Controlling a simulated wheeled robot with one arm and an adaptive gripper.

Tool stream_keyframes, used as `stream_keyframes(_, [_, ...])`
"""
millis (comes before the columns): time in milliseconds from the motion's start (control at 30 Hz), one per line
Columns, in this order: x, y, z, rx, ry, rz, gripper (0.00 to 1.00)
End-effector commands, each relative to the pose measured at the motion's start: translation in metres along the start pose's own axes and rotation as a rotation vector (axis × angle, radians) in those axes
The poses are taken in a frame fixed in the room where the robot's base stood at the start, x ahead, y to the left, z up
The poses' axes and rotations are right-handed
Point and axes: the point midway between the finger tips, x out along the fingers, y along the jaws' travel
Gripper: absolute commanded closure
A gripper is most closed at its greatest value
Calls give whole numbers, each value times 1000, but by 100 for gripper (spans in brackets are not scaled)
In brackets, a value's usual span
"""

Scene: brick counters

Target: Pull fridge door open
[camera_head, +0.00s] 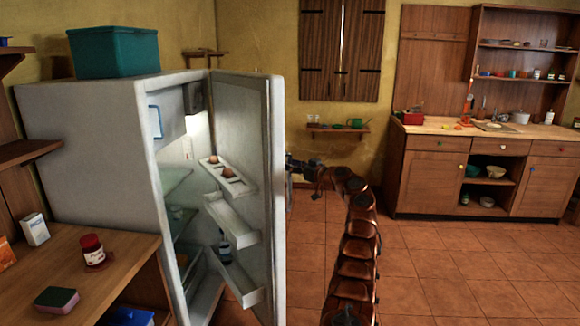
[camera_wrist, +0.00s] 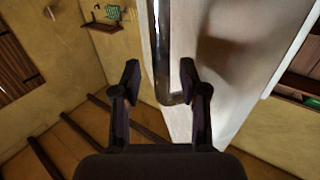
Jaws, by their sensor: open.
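The white fridge (camera_head: 80,135) stands at the left in the head view. Its door (camera_head: 252,125) is swung well open, showing the lit inside and the door shelves (camera_head: 232,217). My gripper (camera_head: 292,165) is at the outer side of the door, beside its free edge. In the wrist view my gripper (camera_wrist: 160,70) is open, its fingers on either side of the dark metal door handle (camera_wrist: 161,40). The handle's lower end lies between the fingertips. I cannot tell whether a finger touches it.
A teal box (camera_head: 115,52) sits on the fridge. A wooden counter (camera_head: 120,245) with a jar (camera_head: 92,249) and a sponge (camera_head: 56,299) is at the front left. A cabinet (camera_head: 430,183) stands at the back right. The tiled floor (camera_head: 455,270) at right is clear.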

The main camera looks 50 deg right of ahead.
Motion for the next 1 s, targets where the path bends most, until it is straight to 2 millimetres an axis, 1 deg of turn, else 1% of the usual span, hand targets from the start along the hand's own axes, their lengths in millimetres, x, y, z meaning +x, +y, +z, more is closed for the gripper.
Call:
stream_keyframes(233, [-17,-2,1,-4,-2,0,57])
stream_keyframes(467, [-43,-2,0,-6,-3,0,57])
stream_keyframes(700, [-76,-2,0,-5,-2,-1,57])
stream_keyframes(1000, [-97,-1,1,0,-3,-1,57])
